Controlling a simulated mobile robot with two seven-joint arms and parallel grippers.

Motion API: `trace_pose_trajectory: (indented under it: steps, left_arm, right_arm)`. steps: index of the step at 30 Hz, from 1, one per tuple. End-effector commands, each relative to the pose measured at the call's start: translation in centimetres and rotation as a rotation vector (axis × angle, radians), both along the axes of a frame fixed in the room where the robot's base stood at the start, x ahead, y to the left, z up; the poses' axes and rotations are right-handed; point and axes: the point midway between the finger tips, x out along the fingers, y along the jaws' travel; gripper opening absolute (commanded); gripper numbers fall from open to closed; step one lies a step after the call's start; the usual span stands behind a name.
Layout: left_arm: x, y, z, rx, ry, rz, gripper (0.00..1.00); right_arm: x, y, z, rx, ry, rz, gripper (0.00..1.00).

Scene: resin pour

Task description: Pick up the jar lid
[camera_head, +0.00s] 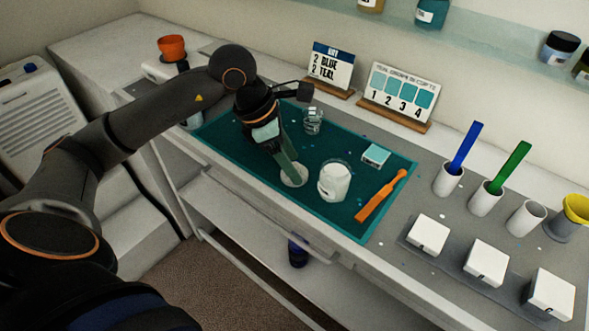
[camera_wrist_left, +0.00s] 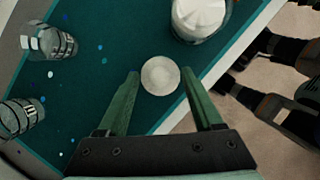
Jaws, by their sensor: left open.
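The jar lid (camera_head: 294,175) is a pale round disc lying flat on the teal mat (camera_head: 330,228), near the mat's front edge. It also shows in the left wrist view (camera_wrist_left: 160,76), between and just beyond the tips of my two green fingers. My left gripper (camera_head: 289,168) is over the lid, pointing down at it, with its jaws apart and nothing held. In the left wrist view my left gripper (camera_wrist_left: 162,88) straddles the line to the lid. Whether the fingers touch the mat I cannot tell. A white jar (camera_head: 334,182) stands just right of the lid. My right gripper is not clearly in view.
A clear glass (camera_head: 312,121) stands behind my left gripper. A teal-topped small box (camera_head: 376,155) and an orange tool (camera_head: 381,195) lie right of the jar. Cups with blue and green sticks (camera_head: 448,180) and white blocks (camera_head: 428,235) stand farther right. The table's front edge is close to the lid.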

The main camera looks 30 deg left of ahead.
Motion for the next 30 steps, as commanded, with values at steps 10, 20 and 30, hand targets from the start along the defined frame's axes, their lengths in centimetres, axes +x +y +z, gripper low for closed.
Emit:
trace_pose_trajectory:
  steps: [10,20,30]
  left_arm:
    - [0.07,-0.04,-0.19,0.001,-0.001,0.000,0.57]
    - [0.07,-0.03,-0.17,0.001,-0.001,0.000,0.20]
    - [0.06,-0.03,-0.17,0.001,-0.001,0.000,0.00]
  right_arm:
    - [0.03,-0.09,-0.04,-0.002,0.001,-0.001,0.50]
    - [-0.01,-0.16,-0.10,-0.003,0.004,-0.002,0.50]
    - [-0.03,-0.17,-0.14,-0.003,0.005,-0.002,0.50]
